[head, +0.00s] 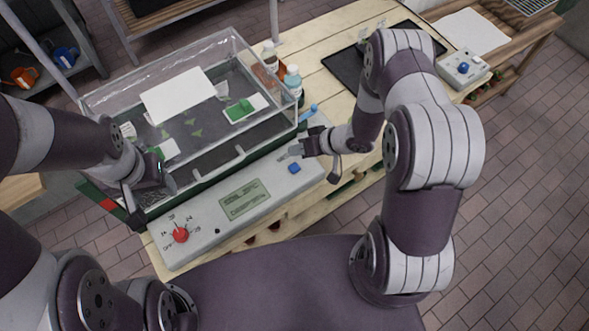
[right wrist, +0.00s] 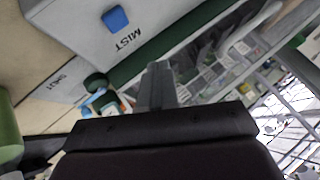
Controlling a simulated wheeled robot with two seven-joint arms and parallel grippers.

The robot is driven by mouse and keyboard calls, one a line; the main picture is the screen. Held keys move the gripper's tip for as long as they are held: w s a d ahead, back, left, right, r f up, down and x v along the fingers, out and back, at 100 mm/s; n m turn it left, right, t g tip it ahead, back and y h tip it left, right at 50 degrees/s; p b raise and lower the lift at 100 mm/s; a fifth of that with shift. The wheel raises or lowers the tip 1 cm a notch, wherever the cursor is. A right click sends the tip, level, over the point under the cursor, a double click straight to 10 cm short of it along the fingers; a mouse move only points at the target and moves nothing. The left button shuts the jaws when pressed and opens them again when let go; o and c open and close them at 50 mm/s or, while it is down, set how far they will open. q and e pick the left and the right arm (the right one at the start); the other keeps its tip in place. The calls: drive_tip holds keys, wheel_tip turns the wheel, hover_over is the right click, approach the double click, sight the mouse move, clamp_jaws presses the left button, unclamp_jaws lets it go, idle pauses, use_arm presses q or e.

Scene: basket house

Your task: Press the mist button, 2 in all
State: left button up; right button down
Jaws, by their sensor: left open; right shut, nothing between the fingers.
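The mist button is a small blue square button (head: 294,168) on the right part of a light grey control panel (head: 217,231). In the right wrist view the blue button (right wrist: 115,19) shows at the top, beside the printed word MIST. My right gripper (head: 296,151) is shut and empty, just behind the button and apart from it; its fingers also show in the right wrist view (right wrist: 158,85). My left gripper (head: 150,185) is open over the front left edge of the clear tank (head: 237,160), away from the button; its fingertips are partly hidden.
The panel also carries a red knob (head: 180,235) and a small display (head: 241,200). Small bottles (head: 292,82) stand at the tank's right end. A black mat (head: 345,68) lies on the table. A separate box with a blue knob (head: 463,68) stands far right.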

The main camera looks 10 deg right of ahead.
drive_tip(key=b, duration=0.4)
hover_over(298, 168)
wheel_tip(298, 168, down, 5)
drive_tip(key=shift+f, duration=0.55)
drive_tip(key=shift+f, duration=0.1)
idle(1.1)
drive_tip(key=shift+f+b, duration=0.3)
drive_tip(key=shift+f, duration=0.45)
idle(0.6)
drive_tip(key=shift+r, duration=0.15)
drive_tip(key=shift+r+p, duration=0.7)
drive_tip(key=shift+r, duration=0.05)
drive_tip(key=shift+r, duration=0.1)
